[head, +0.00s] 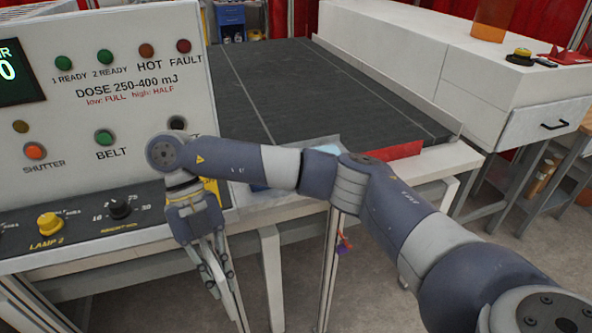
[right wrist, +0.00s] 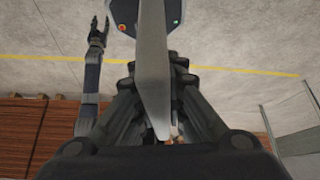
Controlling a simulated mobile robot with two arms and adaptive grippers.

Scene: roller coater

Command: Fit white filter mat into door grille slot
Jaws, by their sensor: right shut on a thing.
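My right gripper (head: 224,288) hangs pointing down in front of the control panel. In the right wrist view, its fingers (right wrist: 152,95) are shut on a thin, flat, pale grey-white piece, which I take as the filter mat (right wrist: 152,60). The mat is seen nearly edge-on and stretches away from the fingers. In the head view the mat is hard to make out between the fingers. My left gripper (right wrist: 98,32) shows in the right wrist view with its fingers apart and nothing visible between them; it is outside the head view. I cannot make out the door grille slot in either view.
The control panel (head: 100,148) with lamps and knobs stands at left. The dark conveyor belt (head: 300,85) runs behind my right arm. A white cabinet (head: 440,55) with a drawer stands at right. Table legs (head: 272,275) stand near my right gripper. Grey floor (head: 390,290) lies below.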

